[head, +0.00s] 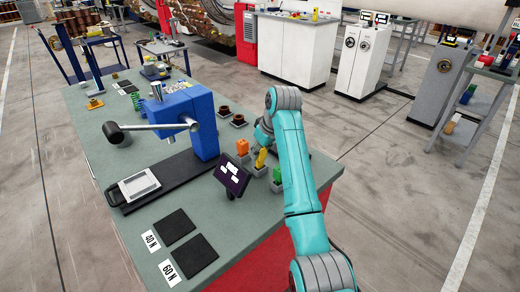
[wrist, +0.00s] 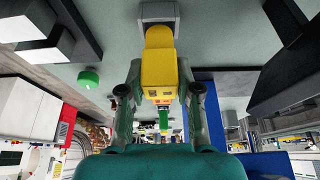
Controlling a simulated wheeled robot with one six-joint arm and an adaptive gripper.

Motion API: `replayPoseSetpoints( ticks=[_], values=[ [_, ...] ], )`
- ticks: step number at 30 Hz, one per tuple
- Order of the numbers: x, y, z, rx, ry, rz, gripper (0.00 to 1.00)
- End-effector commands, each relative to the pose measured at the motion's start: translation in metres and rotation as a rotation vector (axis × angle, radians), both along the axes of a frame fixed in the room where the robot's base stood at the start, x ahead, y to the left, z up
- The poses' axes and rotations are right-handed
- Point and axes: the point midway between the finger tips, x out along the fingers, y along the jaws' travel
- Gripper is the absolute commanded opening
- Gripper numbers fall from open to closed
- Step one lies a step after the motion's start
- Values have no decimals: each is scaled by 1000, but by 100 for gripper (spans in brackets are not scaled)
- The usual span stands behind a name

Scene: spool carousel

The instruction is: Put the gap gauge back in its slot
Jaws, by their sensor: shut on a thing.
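My gripper (wrist: 159,88) is shut on a yellow-handled tool, which I take to be the gap gauge (wrist: 158,66). One finger lies on each side of the yellow body. In the head view the yellow gauge (head: 261,158) is upright below my gripper, between an orange-topped piece (head: 242,147) and a green-topped piece (head: 277,174). A grey block (wrist: 158,12) lies in line with the gauge's far end in the wrist view. I cannot tell whether the gauge is seated in it or just above it. My arm hides part of this row.
A dark tilted display (head: 234,177) stands close to the left of the row. A blue press (head: 190,115) with a long lever is farther left on the green bench (head: 120,215). Two black pads (head: 195,256) lie near the front. Two brown pieces (head: 238,119) stand behind the row.

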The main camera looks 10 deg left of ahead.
Motion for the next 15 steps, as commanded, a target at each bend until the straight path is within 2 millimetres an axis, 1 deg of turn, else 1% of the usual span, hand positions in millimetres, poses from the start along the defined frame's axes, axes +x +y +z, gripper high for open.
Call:
replayPoseSetpoints(
  ticks=[15],
  values=[
    [0, 0, -11, 0, -1, 0, 5]
  ],
)
